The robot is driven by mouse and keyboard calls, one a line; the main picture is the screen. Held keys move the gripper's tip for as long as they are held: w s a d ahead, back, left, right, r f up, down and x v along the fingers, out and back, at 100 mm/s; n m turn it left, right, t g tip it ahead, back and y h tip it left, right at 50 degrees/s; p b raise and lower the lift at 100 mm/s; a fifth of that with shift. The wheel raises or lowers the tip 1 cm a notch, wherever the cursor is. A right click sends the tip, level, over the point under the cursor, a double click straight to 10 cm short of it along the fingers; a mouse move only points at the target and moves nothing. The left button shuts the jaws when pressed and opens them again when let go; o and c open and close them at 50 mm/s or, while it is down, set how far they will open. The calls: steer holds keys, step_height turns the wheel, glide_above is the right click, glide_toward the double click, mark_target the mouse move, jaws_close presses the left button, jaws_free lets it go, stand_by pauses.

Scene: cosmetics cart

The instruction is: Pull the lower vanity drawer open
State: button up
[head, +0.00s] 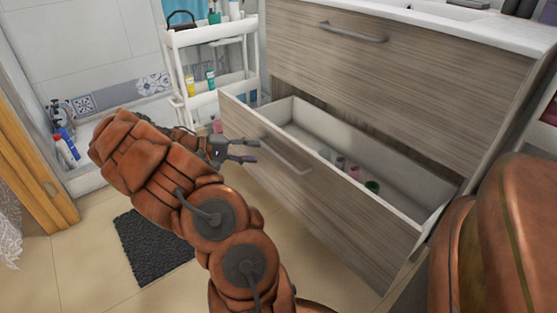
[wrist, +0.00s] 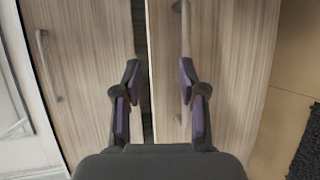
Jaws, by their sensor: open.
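The lower vanity drawer (head: 345,218) has a wood-grain front and stands pulled out, its pale interior showing. Its grey bar handle (head: 290,158) is on the front face. My gripper (head: 254,151) is open, in front of the drawer near the left end of the handle. In the wrist view my gripper (wrist: 159,68) has its two fingers apart with nothing held. The handle (wrist: 185,55) lies along the right finger there and is partly hidden by it; I cannot tell whether they touch.
Several small cups (head: 371,187) stand inside the drawer. The upper drawer (head: 400,80) is shut, with its own handle (head: 352,34). A white shelf cart (head: 210,36) with bottles stands at the back left. A dark mat (head: 150,245) lies on the tiled floor.

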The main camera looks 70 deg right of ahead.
steer(key=h, duration=0.1)
glide_toward(278, 156)
steer(key=s+d+f, duration=0.1)
steer(key=s, duration=0.1)
steer(key=shift+w+d+b+x, duration=0.15)
steer(key=shift+b+x, duration=0.75)
steer(key=shift+x, duration=1.1)
steer(key=shift+w+d+b+x, duration=0.1)
steer(key=shift+b+x, duration=0.8)
steer(key=shift+x, duration=1.1)
steer(key=shift+c, duration=0.2)
jaws_close()
